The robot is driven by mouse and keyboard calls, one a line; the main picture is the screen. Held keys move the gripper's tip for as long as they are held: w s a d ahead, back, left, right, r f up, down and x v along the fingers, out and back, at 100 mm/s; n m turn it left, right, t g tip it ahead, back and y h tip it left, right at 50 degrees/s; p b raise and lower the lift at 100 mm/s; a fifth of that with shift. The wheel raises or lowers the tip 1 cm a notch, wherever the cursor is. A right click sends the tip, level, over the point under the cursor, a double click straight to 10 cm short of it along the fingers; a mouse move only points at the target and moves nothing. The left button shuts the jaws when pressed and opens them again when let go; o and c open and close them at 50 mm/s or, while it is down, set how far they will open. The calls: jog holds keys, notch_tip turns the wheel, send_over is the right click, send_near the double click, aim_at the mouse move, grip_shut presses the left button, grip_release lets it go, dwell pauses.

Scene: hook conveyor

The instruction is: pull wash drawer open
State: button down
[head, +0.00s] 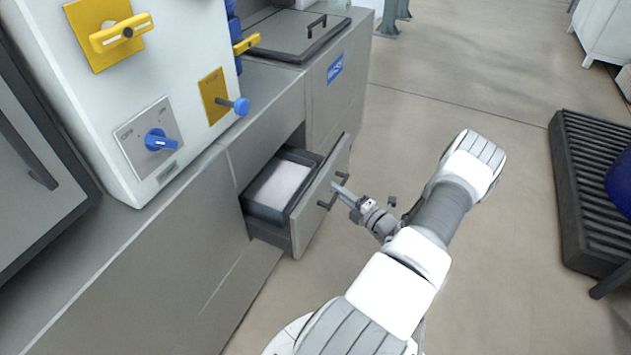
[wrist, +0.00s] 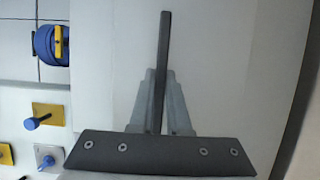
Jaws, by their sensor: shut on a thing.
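The wash drawer stands partly open from the grey cabinet, its front panel (head: 318,208) out from the cabinet face. A white surface (head: 279,186) shows inside its dark box. The dark bar handle (head: 326,204) is on the front panel; in the wrist view it is a long dark bar (wrist: 165,40) running between my fingers. My gripper (head: 340,189) is shut on the handle from the outer side, and its grey fingers also show in the wrist view (wrist: 160,100). The middle of the handle is hidden by the fingers.
A white panel with a blue knob (head: 157,140), a blue-tipped lever (head: 240,106) and yellow parts stands on the counter, left of the drawer. A lidded basin (head: 290,38) is behind. A dark slatted platform (head: 590,190) is at right.

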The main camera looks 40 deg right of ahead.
jog(key=s+d, duration=0.3)
jog(key=s, duration=0.4)
jog(key=s+d+b, duration=0.1)
jog(key=s+d, duration=0.2)
jog(key=s, duration=0.4)
jog(key=shift+s, duration=0.35)
jog(key=c, duration=0.9)
grip_release()
jog(key=s+p, duration=0.2)
jog(key=s, duration=1.5)
jog(key=shift+s, duration=0.2)
jog(key=shift+w, duration=0.1)
